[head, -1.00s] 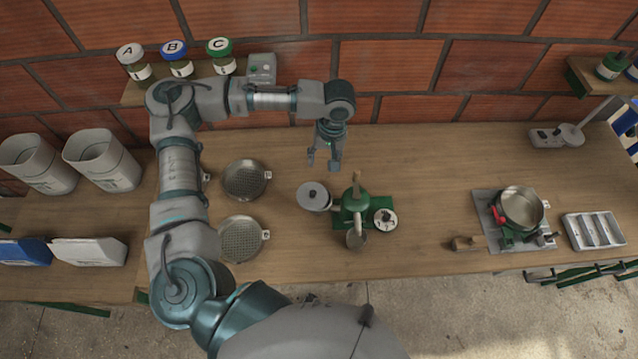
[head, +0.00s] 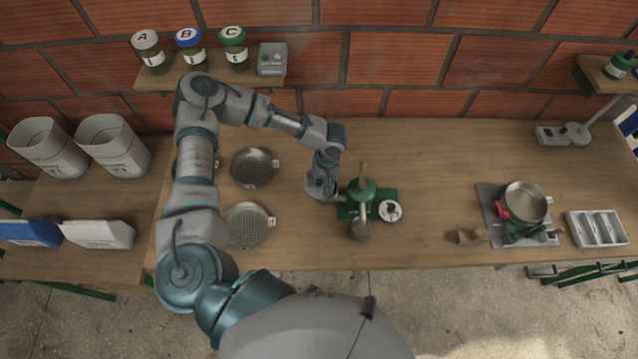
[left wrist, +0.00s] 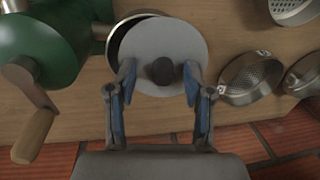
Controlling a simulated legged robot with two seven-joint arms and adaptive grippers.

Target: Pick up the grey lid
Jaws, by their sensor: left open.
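The grey lid (left wrist: 155,45) is a flat round disc with a dark knob (left wrist: 162,71) in the left wrist view. It sits askew over a round metal pot (left wrist: 122,38), whose dark inside shows at one side. My left gripper (left wrist: 158,70) is open, with its blue-padded fingers on either side of the knob; I cannot tell whether they touch it. In the head view my left gripper (head: 320,190) is over the pot beside the green machine and hides most of the lid. My right gripper is not in view.
The green machine (head: 361,196) with a crank handle stands close at the right of the gripper. A small stove with a pan (head: 525,202) is farther right. The table between is mostly clear.

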